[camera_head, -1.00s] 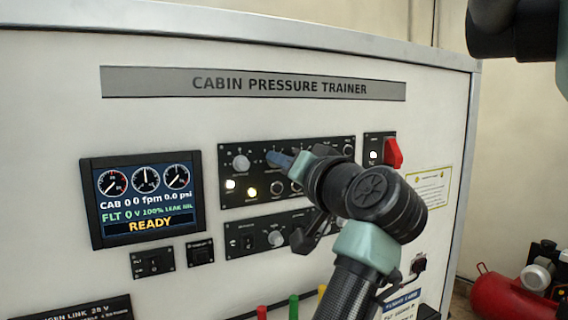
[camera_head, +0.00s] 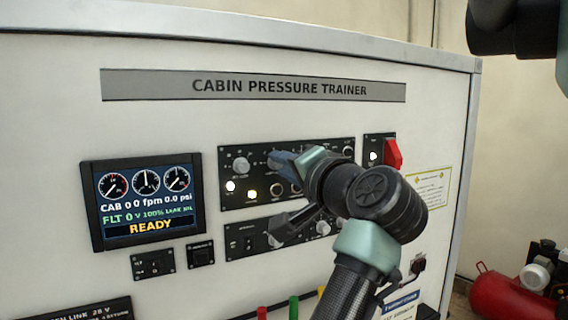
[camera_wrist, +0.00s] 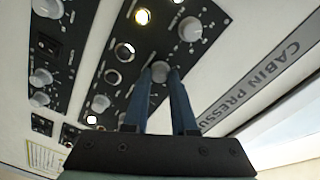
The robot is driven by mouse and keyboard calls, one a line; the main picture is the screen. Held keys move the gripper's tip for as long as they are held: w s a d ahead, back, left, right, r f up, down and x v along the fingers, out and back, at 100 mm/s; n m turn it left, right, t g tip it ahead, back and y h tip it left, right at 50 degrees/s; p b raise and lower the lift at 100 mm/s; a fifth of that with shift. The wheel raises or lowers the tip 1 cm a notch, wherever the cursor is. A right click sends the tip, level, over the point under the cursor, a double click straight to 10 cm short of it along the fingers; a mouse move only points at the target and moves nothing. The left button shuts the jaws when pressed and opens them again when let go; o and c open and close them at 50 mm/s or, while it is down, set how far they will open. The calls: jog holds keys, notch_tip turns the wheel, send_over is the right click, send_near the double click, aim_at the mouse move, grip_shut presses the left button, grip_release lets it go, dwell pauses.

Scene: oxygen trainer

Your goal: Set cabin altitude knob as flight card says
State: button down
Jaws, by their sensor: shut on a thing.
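The black upper control panel (camera_head: 230,200) carries a row of knobs. My gripper (camera_head: 277,162) reaches in from the right, its blue fingers at a knob in the middle of the panel's top row. In the wrist view, the fingers (camera_wrist: 160,85) are shut on this round grey knob (camera_wrist: 160,70); its pointer and label are too small to read. The flight card (camera_head: 401,304) shows at the lower right, partly cut off, its text unreadable. The display (camera_head: 145,203) reads CAB 0, 0 fpm, 0.0 psi, FLT 0 and READY.
Another knob (camera_head: 241,165) is left of my fingers. The lower panel (camera_head: 236,243) is partly covered by my wrist. A red guard (camera_head: 393,154) stands out at the right. Coloured pegs (camera_head: 293,306) stand below. A red tank (camera_head: 505,296) lies on the right.

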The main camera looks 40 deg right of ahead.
jog(key=shift+m, duration=1.4)
jog(key=c, duration=0.7)
grip_release()
jog(key=b+v, duration=0.6)
jog(key=v, duration=0.7)
